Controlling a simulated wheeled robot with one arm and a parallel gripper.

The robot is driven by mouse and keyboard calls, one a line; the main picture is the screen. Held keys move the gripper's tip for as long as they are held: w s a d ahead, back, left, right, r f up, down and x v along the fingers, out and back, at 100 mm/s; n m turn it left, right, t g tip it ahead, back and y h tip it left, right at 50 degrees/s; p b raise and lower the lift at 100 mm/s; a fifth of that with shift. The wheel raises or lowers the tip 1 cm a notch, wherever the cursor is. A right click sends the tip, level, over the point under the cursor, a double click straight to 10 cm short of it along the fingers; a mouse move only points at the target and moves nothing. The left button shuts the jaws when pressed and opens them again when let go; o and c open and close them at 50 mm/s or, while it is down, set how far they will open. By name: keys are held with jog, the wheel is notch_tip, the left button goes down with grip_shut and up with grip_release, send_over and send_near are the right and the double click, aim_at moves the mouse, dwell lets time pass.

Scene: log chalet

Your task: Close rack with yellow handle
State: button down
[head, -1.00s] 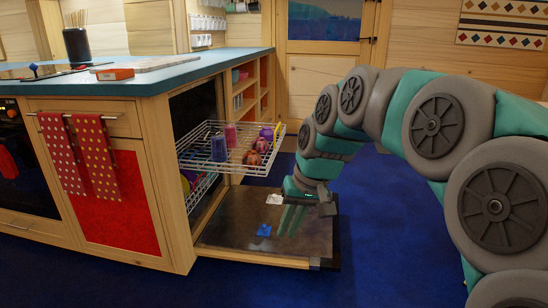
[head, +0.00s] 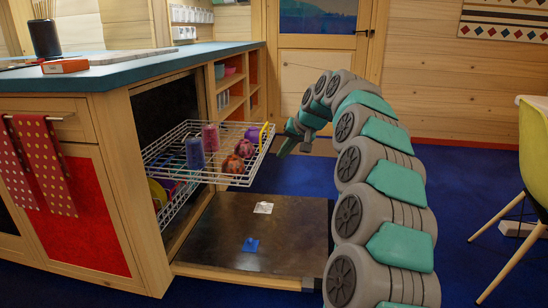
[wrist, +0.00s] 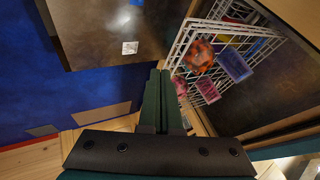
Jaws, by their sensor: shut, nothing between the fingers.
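The upper wire rack (head: 215,178) is pulled out of the dishwasher over its lowered door. Its yellow handle (head: 264,137) is on the right, front edge of the rack. The rack holds a blue cup (head: 195,153), a pink cup (head: 211,137) and patterned round items (head: 233,164). My gripper (head: 284,149) is just right of the yellow handle, at about rack height. In the wrist view my gripper (wrist: 160,85) has its green fingers together and empty, beside the rack (wrist: 188,35). I cannot tell whether it touches the rack.
A lower rack (head: 177,205) sits further in, below. The open dishwasher door (head: 260,235) lies low in front, with a blue tablet (head: 250,244) and a white packet (head: 263,208) on it. A yellow chair (head: 535,140) stands right. Blue floor lies clear between.

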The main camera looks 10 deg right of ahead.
send_near(254, 173)
notch_tip(254, 173, down, 4)
jog(key=d, duration=0.2)
jog(key=shift+w+a+b, duration=0.3)
jog(key=shift+w+a, duration=0.3)
jog(key=shift+a, duration=0.25)
jog(key=shift+w+a+b, duration=0.25)
jog(key=shift+w+a, duration=0.35)
jog(key=shift+a, duration=0.3)
